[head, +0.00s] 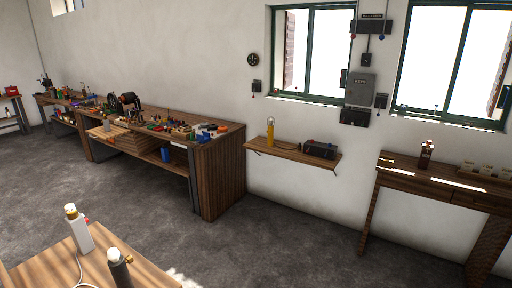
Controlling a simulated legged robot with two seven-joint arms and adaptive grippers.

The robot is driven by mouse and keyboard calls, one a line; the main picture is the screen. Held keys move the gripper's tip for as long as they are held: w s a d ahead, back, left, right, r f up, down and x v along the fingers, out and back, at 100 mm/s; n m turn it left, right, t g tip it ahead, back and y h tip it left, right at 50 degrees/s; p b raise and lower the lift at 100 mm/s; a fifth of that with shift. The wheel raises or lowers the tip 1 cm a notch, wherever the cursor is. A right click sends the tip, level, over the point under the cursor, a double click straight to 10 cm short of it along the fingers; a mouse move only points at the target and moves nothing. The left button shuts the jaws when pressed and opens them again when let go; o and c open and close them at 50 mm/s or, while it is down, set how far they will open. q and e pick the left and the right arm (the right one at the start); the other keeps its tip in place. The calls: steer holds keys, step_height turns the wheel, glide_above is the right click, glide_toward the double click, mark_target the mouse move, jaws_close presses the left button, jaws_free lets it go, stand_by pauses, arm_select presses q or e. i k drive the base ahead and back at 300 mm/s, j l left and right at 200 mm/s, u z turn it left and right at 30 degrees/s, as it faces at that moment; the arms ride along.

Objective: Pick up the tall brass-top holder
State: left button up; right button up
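A tall white holder (79,233) with a brass-coloured top and a small red part on its side stands upright on the near wooden table (45,266) at the lower left. Just right of it, nearer to me, stands a dark grey holder (119,269) with a light grey top and a small brass-coloured part beside it; the bottom edge of the picture crops it. Which one the task means, I cannot tell for sure; the white one shows the clearer brass top. Neither of my grippers shows in the head view.
A white cable (78,268) lies by the white holder. A cluttered workbench (222,165) stands along the wall. A wall shelf (291,153) holds a yellow bottle-like thing (270,134) and a dark box (320,150). A side table (440,184) stands at right. The middle floor is clear.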

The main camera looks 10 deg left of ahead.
mark_target(107, 123)
steer(key=i+l+z, duration=0.15)
steer(key=i+z, duration=0.3)
steer(key=i, duration=1)
steer(key=i+j+u, duration=0.25)
steer(key=i+u, duration=0.6)
steer(key=i, duration=0.15)
steer(key=i+u, duration=0.4)
steer(key=i, duration=0.15)
steer(key=i+l+u, duration=0.3)
steer(key=i+u, duration=0.15)
steer(key=i+j+u, duration=0.25)
steer(key=i+u, duration=0.15)
steer(key=i, duration=0.3)
steer(key=i+u, duration=0.4)
steer(key=i, duration=0.3)
steer(key=i+l+u, duration=0.15)
steer(key=i+u, duration=0.25)
steer(key=i, duration=0.3)
